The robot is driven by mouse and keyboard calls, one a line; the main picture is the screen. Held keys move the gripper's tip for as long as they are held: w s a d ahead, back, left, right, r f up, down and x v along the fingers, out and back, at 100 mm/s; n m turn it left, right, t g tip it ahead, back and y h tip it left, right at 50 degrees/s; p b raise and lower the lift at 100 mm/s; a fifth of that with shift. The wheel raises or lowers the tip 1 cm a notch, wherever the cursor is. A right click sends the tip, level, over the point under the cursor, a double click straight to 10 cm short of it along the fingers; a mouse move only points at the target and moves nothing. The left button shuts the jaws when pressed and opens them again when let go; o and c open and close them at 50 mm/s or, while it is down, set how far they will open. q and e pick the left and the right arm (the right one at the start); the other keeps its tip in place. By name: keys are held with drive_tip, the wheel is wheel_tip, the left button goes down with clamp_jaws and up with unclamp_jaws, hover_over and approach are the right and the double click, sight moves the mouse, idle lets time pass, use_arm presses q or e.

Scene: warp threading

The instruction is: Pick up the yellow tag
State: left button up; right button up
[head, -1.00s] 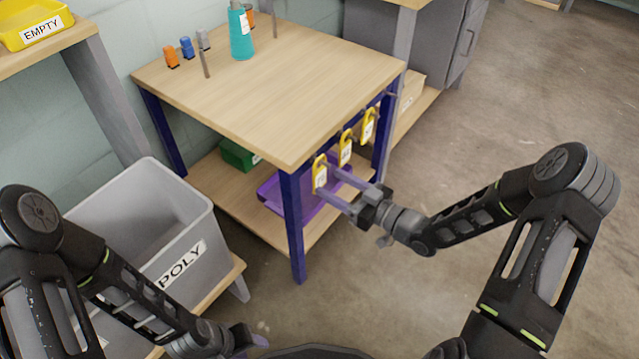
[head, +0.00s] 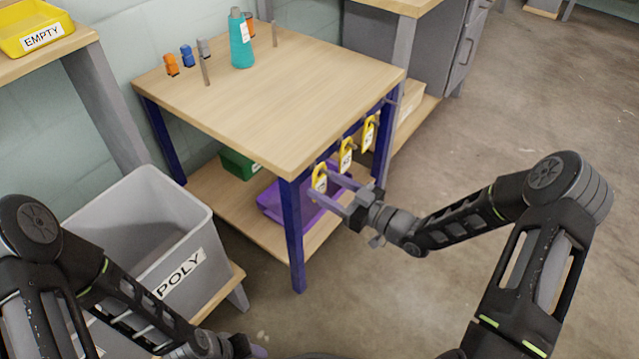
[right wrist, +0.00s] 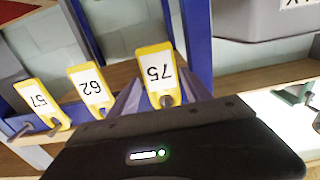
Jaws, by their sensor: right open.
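Three yellow tags with white labels hang in a row on pegs along the table's right side. In the head view they are the nearest tag (head: 319,178), the middle tag (head: 346,155) and the far tag (head: 369,133). The right wrist view reads 75 on the nearest tag (right wrist: 160,75), 62 on the middle tag (right wrist: 92,91) and 57 on the far tag (right wrist: 42,103). My right gripper (head: 325,184) is open, its fingers on either side of the nearest tag. Contact cannot be told. My left gripper (head: 256,349) is low at the bottom edge, partly cut off.
The wooden table (head: 280,100) has blue legs, with a teal bottle (head: 241,42) and small blocks on top. A purple bin (head: 285,205) and a green box (head: 236,163) sit on its lower shelf. A grey POLY bin (head: 150,205) stands left. Floor to the right is clear.

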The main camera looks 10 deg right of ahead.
drive_tip(key=b+x, duration=0.1)
drive_tip(key=x, duration=0.3)
drive_tip(key=shift+w+a+f+b, duration=0.1)
drive_tip(key=shift+w+a+b, duration=0.15)
drive_tip(key=shift+a+b, duration=0.05)
drive_tip(key=shift+w+a, duration=0.1)
drive_tip(key=shift+w, duration=0.05)
drive_tip(key=c, duration=1.1)
drive_tip(key=p, duration=0.4)
approach(321, 185)
drive_tip(key=v, duration=0.2)
drive_tip(key=r+v, duration=0.1)
drive_tip(key=v, duration=0.1)
drive_tip(key=shift+s, duration=0.4)
